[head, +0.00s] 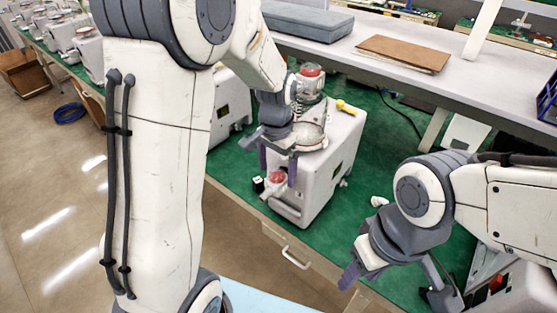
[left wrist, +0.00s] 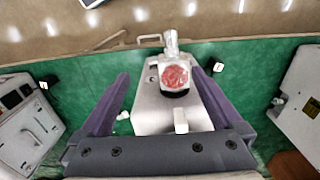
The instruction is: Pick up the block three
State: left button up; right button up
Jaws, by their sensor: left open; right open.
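A small black block with a white face (head: 257,184) stands on the green mat, left of the middle canister pump (head: 338,150). It also shows in the left wrist view (left wrist: 218,67), just beyond the right-hand fingertip. A similar block (left wrist: 44,85) lies near the left-hand pump in that view. I cannot read a number on either. My left gripper (head: 278,165) is open and empty above the middle pump's red-capped front part. Its purple fingers (left wrist: 160,75) are spread in the left wrist view. My right gripper (head: 398,284) is open at the lower right, apart from both blocks.
Another pump (head: 230,108) stands behind my left arm. A small white piece (head: 379,201) lies on the green mat (head: 375,165) right of the middle pump. A shelf (head: 480,85) with a brown folder (head: 402,53) runs behind. The table edge has a handle (head: 296,258).

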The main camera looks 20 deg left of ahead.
aim_at(271, 183)
pick_arm(q)
jog(key=shift+w+a+f+p, duration=0.2)
jog(key=shift+w+a+f, duration=0.1)
jog(key=shift+a+f, duration=0.25)
jog(key=shift+w+a+f+p, duration=0.2)
jog(key=shift+w+a+f, duration=0.1)
jog(key=shift+a+f, duration=0.15)
notch_tip(271, 183, down, 5)
jog(key=shift+s+p, duration=0.15)
jog(key=shift+p, duration=1)
jog(key=shift+f, duration=0.35)
grip_shut()
pick_arm(e)
notch_tip(271, 183, up, 4)
jog(key=shift+f, duration=0.1)
